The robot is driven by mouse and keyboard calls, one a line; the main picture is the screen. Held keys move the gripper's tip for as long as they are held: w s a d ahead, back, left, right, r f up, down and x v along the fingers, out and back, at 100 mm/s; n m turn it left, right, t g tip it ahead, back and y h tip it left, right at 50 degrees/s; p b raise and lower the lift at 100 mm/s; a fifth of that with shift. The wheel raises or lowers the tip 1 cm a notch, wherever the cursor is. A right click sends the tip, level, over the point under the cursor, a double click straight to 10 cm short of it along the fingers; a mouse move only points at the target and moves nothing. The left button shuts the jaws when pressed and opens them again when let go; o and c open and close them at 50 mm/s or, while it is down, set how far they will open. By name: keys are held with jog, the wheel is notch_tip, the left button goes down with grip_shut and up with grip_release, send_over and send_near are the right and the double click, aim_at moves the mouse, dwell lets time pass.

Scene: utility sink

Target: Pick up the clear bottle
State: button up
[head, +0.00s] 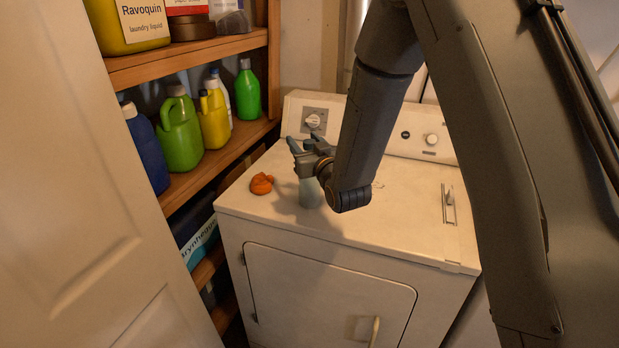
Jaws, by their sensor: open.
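The clear bottle (310,194) looks pale and bluish and stands on top of the white dryer (275,212), left of its middle. My gripper (301,150) is open at the upper part of the bottle. The gripper and wrist hide the bottle's top and part of its right side. I cannot tell whether the fingers are around the bottle or touching it.
An orange object (262,184) lies on the dryer just left of the bottle. A wooden shelf (215,165) with several detergent bottles stands at the left, and a pale door (60,200) fills the near left. The dryer's right top is mostly clear.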

jog(key=shift+c, duration=0.4)
grip_shut()
dwell(0.9)
